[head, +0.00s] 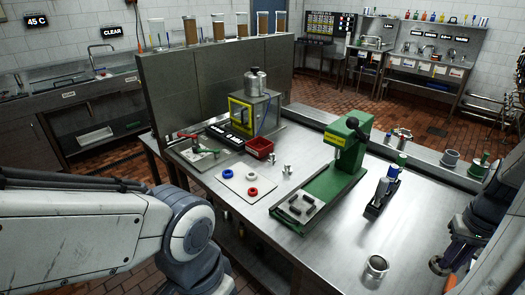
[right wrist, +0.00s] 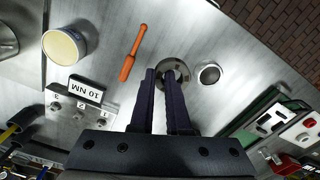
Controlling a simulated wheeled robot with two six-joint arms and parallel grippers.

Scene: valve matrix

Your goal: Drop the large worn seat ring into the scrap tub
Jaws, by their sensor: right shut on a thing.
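My right gripper (head: 440,265) is at the right edge of the head view, above the near right part of the bench. In the right wrist view its two dark fingers (right wrist: 164,74) are nearly together on a dark grey ring (right wrist: 182,68), which looks like the large worn seat ring. The fingers cover part of it. A small red open tub (head: 260,147) stands at the back of the bench in the head view; I cannot tell for sure that it is the scrap tub. My left arm shows at left, but its gripper is out of view.
A metal cup (head: 376,265) stands near the front; it also shows beside the ring in the wrist view (right wrist: 209,74). A green press (head: 345,150) stands mid-bench. Blue, red and white rings lie on a pale plate (head: 247,183). An orange-handled tool (right wrist: 133,53) lies near the gripper.

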